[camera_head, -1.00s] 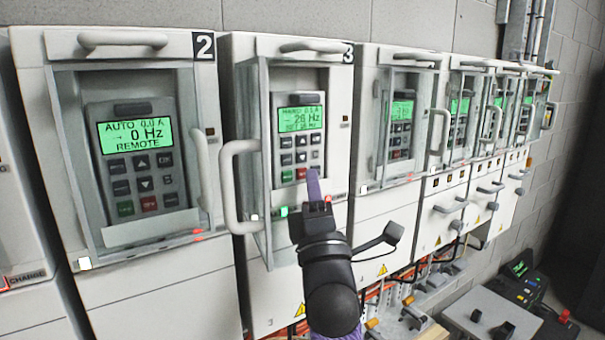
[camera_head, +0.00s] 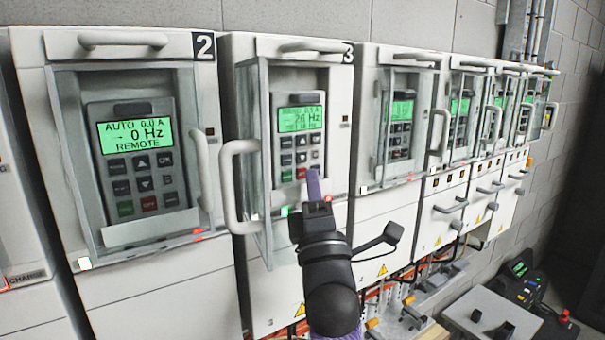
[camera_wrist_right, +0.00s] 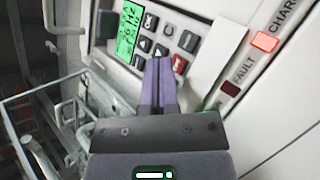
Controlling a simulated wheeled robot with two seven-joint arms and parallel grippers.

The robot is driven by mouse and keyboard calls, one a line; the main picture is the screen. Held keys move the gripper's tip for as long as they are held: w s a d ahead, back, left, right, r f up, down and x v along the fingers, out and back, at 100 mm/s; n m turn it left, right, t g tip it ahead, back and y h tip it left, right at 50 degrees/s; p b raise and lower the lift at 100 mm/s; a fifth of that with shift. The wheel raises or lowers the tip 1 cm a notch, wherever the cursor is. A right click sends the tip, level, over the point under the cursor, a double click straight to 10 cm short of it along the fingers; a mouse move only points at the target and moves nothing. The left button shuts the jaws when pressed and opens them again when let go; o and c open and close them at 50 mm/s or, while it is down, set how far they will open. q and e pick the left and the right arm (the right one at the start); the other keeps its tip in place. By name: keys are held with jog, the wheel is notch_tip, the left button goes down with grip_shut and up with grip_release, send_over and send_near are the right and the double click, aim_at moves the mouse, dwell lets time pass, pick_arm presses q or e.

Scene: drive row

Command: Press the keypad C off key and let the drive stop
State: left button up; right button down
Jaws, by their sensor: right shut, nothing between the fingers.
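The keypad (camera_head: 299,137) on the drive marked 3 has a lit green display (camera_head: 300,118) that reads about 26 Hz; its small text is blurred. Its red key (camera_head: 301,173) is in the bottom row. I cannot read a letter C on it. My right gripper (camera_head: 313,172) is shut and empty, with its purple fingertips in front of the keypad's lower right, just beside the red key. In the right wrist view, the fingertips (camera_wrist_right: 158,62) overlap the lower keys, and the red key (camera_wrist_right: 179,63) shows beside them. I cannot tell whether they touch. My left gripper is out of view.
A clear framed cover with a grey handle (camera_head: 232,185) stands out at drive 3's left. Drive 2's keypad (camera_head: 143,158) reads 0 Hz behind its frame. More drives line the wall to the right. A red FAULT/CHARGE lamp (camera_wrist_right: 265,41) is right of the fingers.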

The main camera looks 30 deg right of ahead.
jog(key=shift+w, duration=0.45)
jog(key=shift+w+h+b, duration=0.3)
jog(key=shift+w, duration=0.05)
dwell(0.6)
jog(key=shift+s, duration=0.15)
jog(key=shift+s+p, duration=0.35)
jog(key=shift+s, duration=0.35)
jog(key=s+p, duration=0.1)
jog(key=s, duration=0.4)
jog(key=shift+d+p, duration=0.2)
jog(key=shift+p, duration=0.2)
